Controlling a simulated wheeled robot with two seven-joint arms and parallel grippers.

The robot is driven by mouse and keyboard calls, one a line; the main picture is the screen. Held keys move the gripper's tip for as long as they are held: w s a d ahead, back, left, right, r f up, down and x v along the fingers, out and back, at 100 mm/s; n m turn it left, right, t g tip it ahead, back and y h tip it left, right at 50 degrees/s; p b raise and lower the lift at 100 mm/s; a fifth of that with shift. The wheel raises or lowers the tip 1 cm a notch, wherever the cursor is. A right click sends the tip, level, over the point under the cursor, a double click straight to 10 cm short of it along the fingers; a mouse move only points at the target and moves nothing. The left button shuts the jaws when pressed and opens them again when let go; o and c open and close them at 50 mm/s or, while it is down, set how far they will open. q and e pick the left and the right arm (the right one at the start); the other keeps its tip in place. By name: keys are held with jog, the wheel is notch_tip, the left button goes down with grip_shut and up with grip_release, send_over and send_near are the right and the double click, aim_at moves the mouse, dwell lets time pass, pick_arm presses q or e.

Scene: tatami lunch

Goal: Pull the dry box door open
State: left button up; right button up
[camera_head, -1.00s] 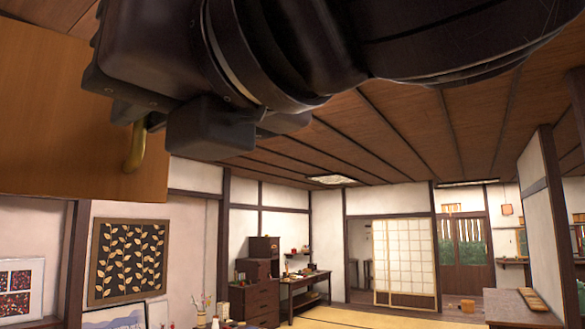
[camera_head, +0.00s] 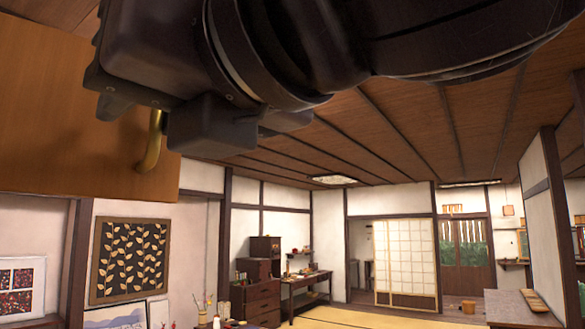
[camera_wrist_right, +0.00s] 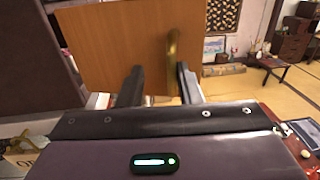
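The dry box door is a flat orange-brown wooden panel (camera_head: 60,120) at the upper left of the head view. It also shows at the top of the right wrist view (camera_wrist_right: 115,45). Its curved brass handle (camera_head: 152,142) sits near the panel's right edge. My right gripper (camera_head: 158,112) is right at the handle, its dark body covering the handle's upper part. In the right wrist view, its two fingers (camera_wrist_right: 160,80) stand apart, with the handle (camera_wrist_right: 173,48) beside the right fingertip. Whether they touch cannot be told. My left gripper is not in view.
A dark grey surface (camera_wrist_right: 20,50) lies left of the door in the right wrist view. In the head view, a framed leaf picture (camera_head: 130,260) hangs below the door, dark drawers (camera_head: 262,300) stand farther off, and the room's middle is open.

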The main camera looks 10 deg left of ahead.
jog(key=b+v, duration=0.3)
jog(key=v, duration=0.4)
jog(key=shift+s+d, duration=0.15)
jog(key=shift+d, duration=0.2)
jog(key=shift+a, duration=0.1)
